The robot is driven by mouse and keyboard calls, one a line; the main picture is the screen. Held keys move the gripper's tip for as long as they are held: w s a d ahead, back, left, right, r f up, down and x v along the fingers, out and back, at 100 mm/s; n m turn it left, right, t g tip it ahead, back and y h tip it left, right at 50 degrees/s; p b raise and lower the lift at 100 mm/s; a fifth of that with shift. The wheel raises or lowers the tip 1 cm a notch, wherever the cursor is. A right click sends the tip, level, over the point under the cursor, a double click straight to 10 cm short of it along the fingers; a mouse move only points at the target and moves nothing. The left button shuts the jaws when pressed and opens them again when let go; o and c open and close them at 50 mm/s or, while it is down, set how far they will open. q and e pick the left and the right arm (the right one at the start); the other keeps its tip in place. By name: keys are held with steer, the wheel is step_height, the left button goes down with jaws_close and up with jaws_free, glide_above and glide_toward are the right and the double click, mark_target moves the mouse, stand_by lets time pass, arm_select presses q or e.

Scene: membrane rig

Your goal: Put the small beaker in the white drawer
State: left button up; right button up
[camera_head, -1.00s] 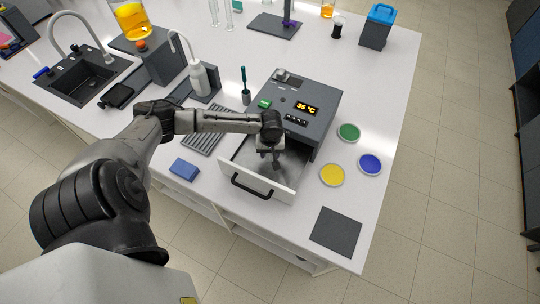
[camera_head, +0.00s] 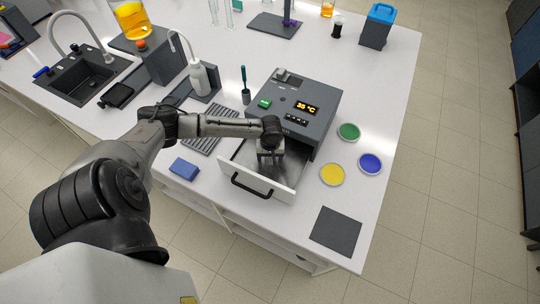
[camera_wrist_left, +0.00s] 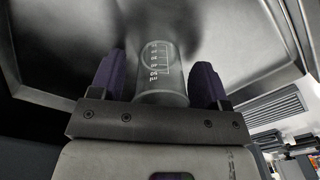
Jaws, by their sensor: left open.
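The white-fronted drawer (camera_head: 284,193) is pulled out of the dark grey heating unit (camera_head: 305,95) and has a black handle. My left gripper (camera_head: 268,163) reaches down inside the open drawer. In the left wrist view, the small clear beaker (camera_wrist_left: 160,72) with white graduation marks is between the two purple fingers of my left gripper (camera_wrist_left: 158,82). The fingers are open, one on each side of it, and the metal drawer interior (camera_wrist_left: 255,50) lies beyond. The beaker cannot be made out in the head view. Whether it rests on the drawer floor is hard to tell. My right gripper is not in view.
Green (camera_head: 348,132), blue (camera_head: 370,164) and yellow (camera_head: 332,174) dishes lie right of the unit. A blue block (camera_head: 184,169) and a grey slotted rack (camera_head: 208,132) are to the left. A dark mat (camera_head: 336,231) lies near the front corner.

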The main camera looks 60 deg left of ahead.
arm_select(q)
step_height(320, 180, up, 12)
steer(key=shift+r, duration=0.15)
stand_by(0.5)
steer(key=shift+w, duration=0.1)
